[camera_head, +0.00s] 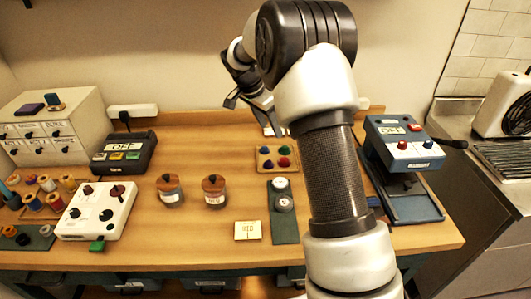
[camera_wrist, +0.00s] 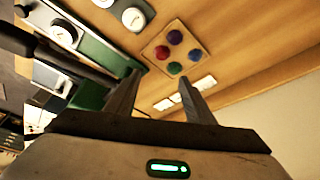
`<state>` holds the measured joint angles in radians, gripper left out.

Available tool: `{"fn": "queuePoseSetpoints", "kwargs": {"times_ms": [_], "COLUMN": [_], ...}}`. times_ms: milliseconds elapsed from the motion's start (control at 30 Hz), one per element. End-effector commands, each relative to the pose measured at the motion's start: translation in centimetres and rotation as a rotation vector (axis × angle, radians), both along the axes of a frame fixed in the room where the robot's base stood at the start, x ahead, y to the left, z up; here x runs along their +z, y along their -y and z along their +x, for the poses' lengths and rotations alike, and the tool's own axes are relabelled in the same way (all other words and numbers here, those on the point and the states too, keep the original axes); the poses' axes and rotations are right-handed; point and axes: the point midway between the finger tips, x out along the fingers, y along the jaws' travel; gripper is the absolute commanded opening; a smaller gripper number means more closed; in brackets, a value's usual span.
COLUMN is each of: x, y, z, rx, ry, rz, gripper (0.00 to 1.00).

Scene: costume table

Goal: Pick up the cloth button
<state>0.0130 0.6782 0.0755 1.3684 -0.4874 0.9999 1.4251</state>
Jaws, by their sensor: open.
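Several small rounded buttons, blue, red and green, sit on a square wooden tray (camera_head: 262,158). The tray also shows in the wrist view (camera_wrist: 152,50), with a blue button (camera_wrist: 175,37), a red button (camera_wrist: 163,52) and a green button (camera_wrist: 194,55). I cannot tell which one is the cloth button. My gripper (camera_wrist: 160,78) is open and empty, its fingers apart and pointing toward the tray side of the table. In the head view my gripper (camera_head: 254,112) hangs above the back of the table, behind the tray; my arm hides part of the table.
A dark green strip (camera_head: 284,228) with round white pieces lies in front of the tray. Two lidded jars (camera_head: 214,190) stand left. A blue machine (camera_head: 402,150) stands right.

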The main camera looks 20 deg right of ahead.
Motion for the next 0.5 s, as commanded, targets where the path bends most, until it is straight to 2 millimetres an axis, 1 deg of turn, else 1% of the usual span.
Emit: {"fn": "queuePoseSetpoints", "kwargs": {"times_ms": [33,167,267,500], "x": [-0.8,-2.0,-3.5,-8.3], "y": [0.2,0.5,1.1,2.9], "z": [0.4,0.9,1.0,1.8], "rx": [-0.017,-0.04,-0.042,-0.039], "ry": [0.0,0.004,0.002,0.0], "rz": [-0.002,-0.005,-0.004,-0.002], "gripper": [0.49,0.49,0.49,0.49]}}
